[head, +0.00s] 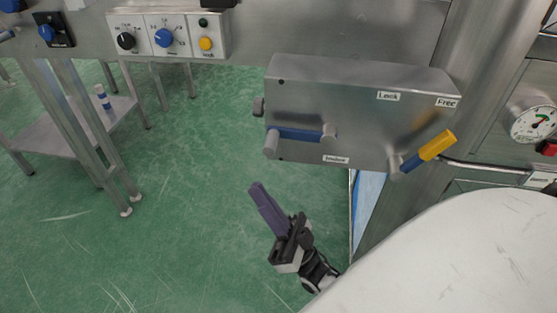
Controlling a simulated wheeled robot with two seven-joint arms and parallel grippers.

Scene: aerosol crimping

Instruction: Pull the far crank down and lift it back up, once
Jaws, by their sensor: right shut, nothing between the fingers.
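A grey metal box (350,105) carries two crank-like levers on its front. One is a blue lever (300,134) lying nearly level, with a grey round knob at its left end. The other is a lever with a blue arm and a yellow grip (437,145), slanting up to the right from a pivot at the box's lower right corner. I cannot tell which one is the far crank. My right gripper (257,188), with purple fingers, is shut and empty. It is below the box, apart from both levers. My left gripper is not in view.
Labels "Lock" (388,96) and "Free" (447,102) are on the box. A panel of knobs and buttons (168,36) is at upper left. A gauge (533,122) and a red switch are at right. A low metal table (70,135) stands at left. Green floor is clear below.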

